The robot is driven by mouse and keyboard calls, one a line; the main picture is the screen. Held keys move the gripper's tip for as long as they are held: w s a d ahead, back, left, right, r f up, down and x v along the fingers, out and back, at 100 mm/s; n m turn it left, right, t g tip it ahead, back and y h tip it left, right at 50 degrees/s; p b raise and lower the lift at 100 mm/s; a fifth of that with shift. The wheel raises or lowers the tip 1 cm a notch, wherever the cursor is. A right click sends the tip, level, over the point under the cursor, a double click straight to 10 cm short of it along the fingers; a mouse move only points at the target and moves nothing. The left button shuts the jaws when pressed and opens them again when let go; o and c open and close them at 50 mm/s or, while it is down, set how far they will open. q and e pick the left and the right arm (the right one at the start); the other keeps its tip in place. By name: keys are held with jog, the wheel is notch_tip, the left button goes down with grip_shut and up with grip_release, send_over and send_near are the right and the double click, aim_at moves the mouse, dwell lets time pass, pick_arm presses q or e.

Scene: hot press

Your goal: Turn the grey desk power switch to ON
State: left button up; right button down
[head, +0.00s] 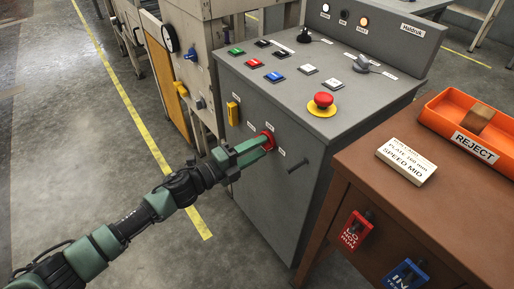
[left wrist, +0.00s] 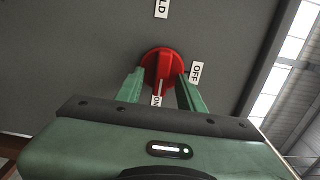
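The grey desk (head: 285,95) stands at the centre of the head view. Its power switch, a red rotary knob (head: 269,135), is on the front panel. In the left wrist view the knob (left wrist: 162,62) has an OFF label (left wrist: 196,72) at its right and an ON label (left wrist: 156,100) below it. The knob's raised bar runs roughly up and down, toward ON. My left gripper (head: 262,143) is at the knob, its green fingers on either side of the bar with gaps showing. Contact is unclear. My right gripper is not in view.
A red mushroom button (head: 323,99) on a yellow base sits on the desktop, among several coloured buttons. A small black handle (head: 298,165) sticks out right of the switch. A brown table (head: 440,205) with an orange REJECT bin (head: 435,113) stands at right. Floor at left is free.

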pick_arm(q)
jog(key=shift+a, duration=0.1)
